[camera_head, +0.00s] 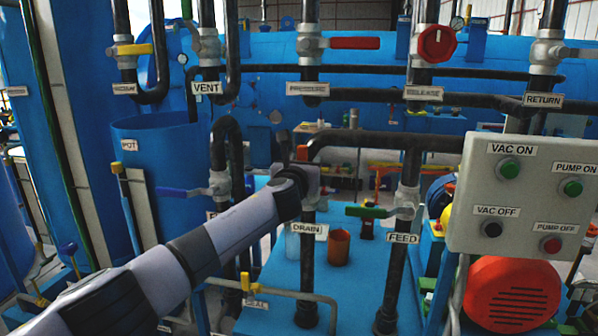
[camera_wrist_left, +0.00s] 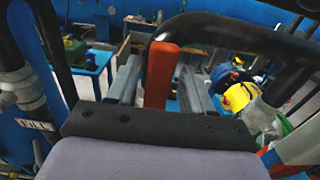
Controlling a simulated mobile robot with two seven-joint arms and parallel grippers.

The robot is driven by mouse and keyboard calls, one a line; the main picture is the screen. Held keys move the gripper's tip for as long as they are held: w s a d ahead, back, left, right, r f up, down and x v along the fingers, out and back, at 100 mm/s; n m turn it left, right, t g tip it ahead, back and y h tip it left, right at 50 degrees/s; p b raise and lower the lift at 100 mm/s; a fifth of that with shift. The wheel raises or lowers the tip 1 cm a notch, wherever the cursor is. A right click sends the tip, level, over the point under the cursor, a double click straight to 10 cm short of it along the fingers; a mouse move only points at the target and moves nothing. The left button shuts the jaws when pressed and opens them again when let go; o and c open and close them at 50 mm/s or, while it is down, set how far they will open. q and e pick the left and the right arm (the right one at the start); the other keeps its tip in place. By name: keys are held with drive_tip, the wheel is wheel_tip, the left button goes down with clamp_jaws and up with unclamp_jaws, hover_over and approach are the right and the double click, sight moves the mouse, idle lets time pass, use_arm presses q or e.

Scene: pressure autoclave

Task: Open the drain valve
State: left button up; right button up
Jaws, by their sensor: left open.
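The drain valve sits on the vertical pipe above the DRAIN label (camera_head: 307,229), mostly hidden behind my left gripper (camera_head: 302,160). A small orange part of its handle (camera_head: 302,152) shows at the gripper's tip. In the left wrist view the orange handle (camera_wrist_left: 160,75) stands upright between the two grey fingers of my left gripper (camera_wrist_left: 160,88). The fingers are open, one on each side of the handle; whether either touches it I cannot tell. My right gripper is not in view.
A blue-handled valve (camera_head: 185,192) is left of the drain pipe and the green-handled FEED valve (camera_head: 372,212) is right of it. A dark pipe (camera_head: 380,141) bends over close to the gripper. A control panel (camera_head: 525,200) stands at the right.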

use_arm(q)
drive_tip(key=shift+s+a, duration=0.2)
drive_tip(key=shift+s, duration=1.25)
drive_tip(key=shift+s+a, duration=0.2)
drive_tip(key=shift+s, duration=1.25)
